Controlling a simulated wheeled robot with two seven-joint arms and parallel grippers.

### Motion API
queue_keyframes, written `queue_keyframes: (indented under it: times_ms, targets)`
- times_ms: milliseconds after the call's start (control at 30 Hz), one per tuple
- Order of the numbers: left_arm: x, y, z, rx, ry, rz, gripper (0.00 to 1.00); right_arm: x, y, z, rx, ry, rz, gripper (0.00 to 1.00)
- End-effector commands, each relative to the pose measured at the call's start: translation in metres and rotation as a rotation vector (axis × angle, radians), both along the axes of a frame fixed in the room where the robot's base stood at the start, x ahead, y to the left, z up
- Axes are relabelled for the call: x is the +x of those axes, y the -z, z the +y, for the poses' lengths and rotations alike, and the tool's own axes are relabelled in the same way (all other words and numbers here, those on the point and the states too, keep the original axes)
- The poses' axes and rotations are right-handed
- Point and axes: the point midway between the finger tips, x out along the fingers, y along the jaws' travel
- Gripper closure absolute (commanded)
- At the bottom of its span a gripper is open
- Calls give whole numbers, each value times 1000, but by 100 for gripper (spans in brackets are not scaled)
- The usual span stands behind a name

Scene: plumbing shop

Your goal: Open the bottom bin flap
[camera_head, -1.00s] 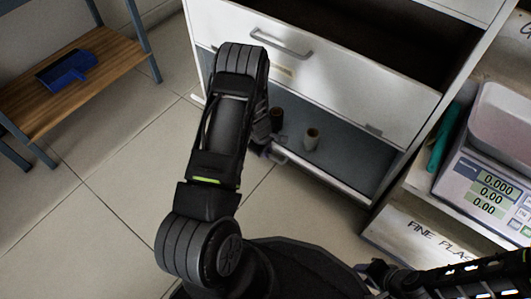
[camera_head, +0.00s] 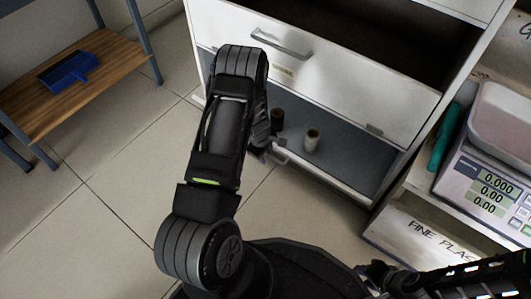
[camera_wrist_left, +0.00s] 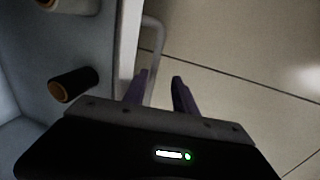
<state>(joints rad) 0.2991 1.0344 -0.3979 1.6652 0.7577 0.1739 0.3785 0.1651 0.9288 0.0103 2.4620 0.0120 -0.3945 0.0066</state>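The bottom bin of the white cabinet shows its grey inside (camera_head: 345,160) in the head view, with a dark spool (camera_head: 277,119) and a pale spool (camera_head: 312,140) in it. The bottom flap (camera_head: 335,187) shows as a narrow white edge along the front; its angle is hard to tell. Its handle (camera_wrist_left: 156,40) shows in the left wrist view. My left gripper (camera_wrist_left: 160,83) is open, with its purple fingers apart at the handle bar, which runs down between them; contact is unclear. My right gripper (camera_head: 376,274) is at the lower right, its fingers unclear.
Above is another white flap (camera_head: 330,75) with a handle (camera_head: 282,44) and a dark opening over it. A scale (camera_head: 490,185) stands on a shelf at right. A wooden bench (camera_head: 80,90) with a blue dustpan (camera_head: 70,71) is at left. Tiled floor between is clear.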

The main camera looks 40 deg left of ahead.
Motion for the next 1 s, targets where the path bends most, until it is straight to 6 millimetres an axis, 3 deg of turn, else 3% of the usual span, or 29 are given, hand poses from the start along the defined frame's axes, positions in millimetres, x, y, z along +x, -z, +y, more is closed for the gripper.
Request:
queue_keyframes:
  times_ms: [33,167,633,1000]
  targets:
    - [-16,13,3,-1,-14,29,68,0,3,0,0,0,0,64]
    - [-16,4,3,1,-16,26,68,-1,-1,0,-1,0,1,64]
    - [-19,-75,0,5,-4,-3,68,-6,-35,0,-1,-6,10,64]
    - [-19,-81,-1,5,-1,-6,68,-7,-36,0,-1,-7,12,64]
